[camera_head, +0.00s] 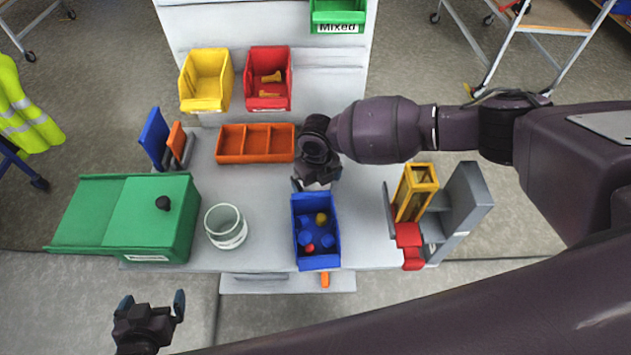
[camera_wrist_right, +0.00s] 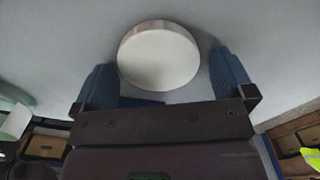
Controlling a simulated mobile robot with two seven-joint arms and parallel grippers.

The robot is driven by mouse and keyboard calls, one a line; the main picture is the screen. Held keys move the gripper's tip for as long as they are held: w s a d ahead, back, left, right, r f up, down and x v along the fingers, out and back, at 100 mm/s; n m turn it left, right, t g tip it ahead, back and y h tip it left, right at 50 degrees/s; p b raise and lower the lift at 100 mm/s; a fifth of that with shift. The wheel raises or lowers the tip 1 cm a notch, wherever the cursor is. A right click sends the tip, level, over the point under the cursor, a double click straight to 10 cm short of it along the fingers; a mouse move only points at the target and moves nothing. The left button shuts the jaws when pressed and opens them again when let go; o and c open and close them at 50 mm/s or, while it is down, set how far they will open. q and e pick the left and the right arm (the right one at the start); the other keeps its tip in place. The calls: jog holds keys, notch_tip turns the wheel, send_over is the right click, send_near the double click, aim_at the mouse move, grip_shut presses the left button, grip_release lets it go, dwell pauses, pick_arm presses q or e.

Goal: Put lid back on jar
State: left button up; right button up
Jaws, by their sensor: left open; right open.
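The glass jar (camera_head: 226,228) stands upright and open-topped on the grey table, left of the blue bin. A round white lid (camera_wrist_right: 158,56) shows in the right wrist view, between and just beyond the open fingers of my right gripper (camera_wrist_right: 162,85). In the head view, my right gripper (camera_head: 317,183) points down over the table just behind the blue bin, and it mostly hides the lid there. My left gripper (camera_head: 152,300) is open and empty, in front of the table's front edge, below and left of the jar.
A blue bin (camera_head: 317,262) holds several small blue, yellow and red pieces. A green box (camera_head: 150,220) is left of the jar. An orange tray (camera_head: 256,157) lies behind. A grey stand with yellow and red parts (camera_head: 463,205) is at the right.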

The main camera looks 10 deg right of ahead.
aim_at(317, 184)
jog(key=c, duration=0.9)
jog(key=shift+o, duration=0.2)
notch_tip(317, 184, up, 18)
jog(key=shift+p, duration=0.35)
